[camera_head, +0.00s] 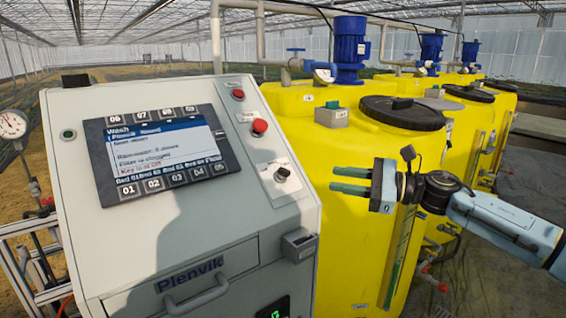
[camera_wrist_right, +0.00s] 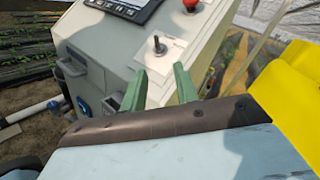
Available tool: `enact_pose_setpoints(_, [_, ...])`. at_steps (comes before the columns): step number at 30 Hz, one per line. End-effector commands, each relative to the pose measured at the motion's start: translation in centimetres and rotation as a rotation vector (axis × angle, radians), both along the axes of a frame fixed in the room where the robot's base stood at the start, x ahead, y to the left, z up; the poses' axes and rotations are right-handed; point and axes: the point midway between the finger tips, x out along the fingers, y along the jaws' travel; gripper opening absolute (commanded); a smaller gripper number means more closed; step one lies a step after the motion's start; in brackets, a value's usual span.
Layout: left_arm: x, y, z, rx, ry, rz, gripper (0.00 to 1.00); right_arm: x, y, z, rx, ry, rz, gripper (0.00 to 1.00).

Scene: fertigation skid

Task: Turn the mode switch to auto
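The mode switch (camera_head: 282,174) is a small dark knob on a white plate, low on the right side of the sloping control panel. In the right wrist view the switch (camera_wrist_right: 159,44) stands up from its plate, beyond the fingertips. My right gripper (camera_head: 351,181) is to the right of the switch, apart from it, in front of a yellow tank. Its two green fingers (camera_wrist_right: 160,83) are spread, with nothing between them. The switch's markings are too small to read. My left gripper is not in view.
The grey cabinet (camera_head: 230,245) carries a screen (camera_head: 160,150), a red button (camera_head: 260,126) and another red button (camera_head: 238,94) above the switch. A drawer handle (camera_head: 197,294) and a grey box (camera_head: 299,245) stick out below. Yellow tanks (camera_head: 345,240) stand close on the right.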

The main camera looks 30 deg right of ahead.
Motion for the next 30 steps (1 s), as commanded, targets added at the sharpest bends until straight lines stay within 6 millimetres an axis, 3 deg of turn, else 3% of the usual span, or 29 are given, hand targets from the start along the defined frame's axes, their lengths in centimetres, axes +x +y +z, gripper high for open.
enact_pose_setpoints(8, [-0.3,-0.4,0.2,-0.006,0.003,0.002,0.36,0.7,1.6,0.9,-0.043,-0.032,0.028,0.30])
enact_pose_setpoints(30, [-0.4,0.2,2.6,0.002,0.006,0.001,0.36,5.9,5.9,1.1,-0.038,-0.031,0.023,0.30])
